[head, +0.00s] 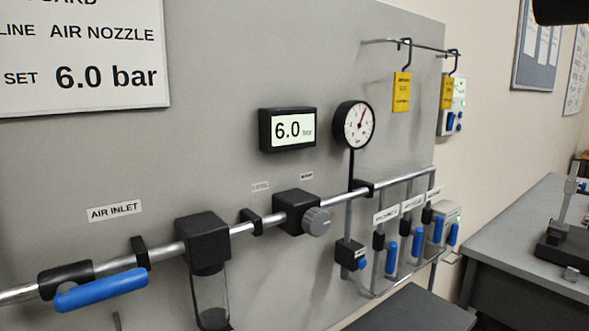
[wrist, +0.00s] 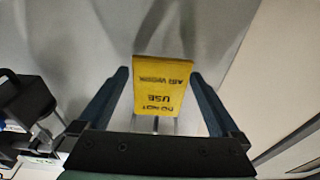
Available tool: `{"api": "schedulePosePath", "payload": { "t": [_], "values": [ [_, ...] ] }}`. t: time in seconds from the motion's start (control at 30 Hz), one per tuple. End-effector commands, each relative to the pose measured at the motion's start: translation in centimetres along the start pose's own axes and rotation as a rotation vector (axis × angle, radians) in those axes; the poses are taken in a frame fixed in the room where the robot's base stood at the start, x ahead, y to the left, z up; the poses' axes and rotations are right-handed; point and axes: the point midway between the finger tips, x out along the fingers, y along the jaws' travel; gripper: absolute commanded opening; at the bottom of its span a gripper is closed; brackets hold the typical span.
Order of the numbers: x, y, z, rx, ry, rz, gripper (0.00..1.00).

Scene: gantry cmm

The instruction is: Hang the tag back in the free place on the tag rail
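A yellow tag (wrist: 163,88) is between my gripper's two fingers (wrist: 163,78) in the wrist view. Its edges meet the fingertips, and its lettering, including "DO NOT USE", appears upside down. Thin metal shows just below it, partly hidden by the gripper body. In the head view, the tag rail (head: 427,47) is a thin bar high on the right of the grey panel. Two yellow tags hang there on black hooks, a nearer one (head: 402,92) and a farther one (head: 447,93). Rail shows bare left of the nearer hook and between the hooks. My gripper is outside the head view.
A pressure gauge (head: 354,125) and a display (head: 287,130) sit left of and below the rail. A white box with blue parts (head: 458,105) is behind the farther tag. Pipes with blue handles run below. A grey bench (head: 530,235) stands at right.

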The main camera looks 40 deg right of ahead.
Motion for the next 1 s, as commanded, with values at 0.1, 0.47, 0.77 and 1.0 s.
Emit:
{"api": "schedulePosePath", "payload": {
  "t": [0.1, 0.47, 0.77, 1.0],
  "values": [
    [0.0, 0.0, 0.0, 0.000, 0.000, 0.000, 0.77],
    [0.0, 0.0, -0.2, 0.000, 0.001, 0.000, 0.39],
    [0.2, 0.0, -1.3, 0.000, 0.001, 0.000, 0.39],
    [0.3, 0.0, -2.3, 0.000, 0.001, 0.000, 0.39]
  ]
}}
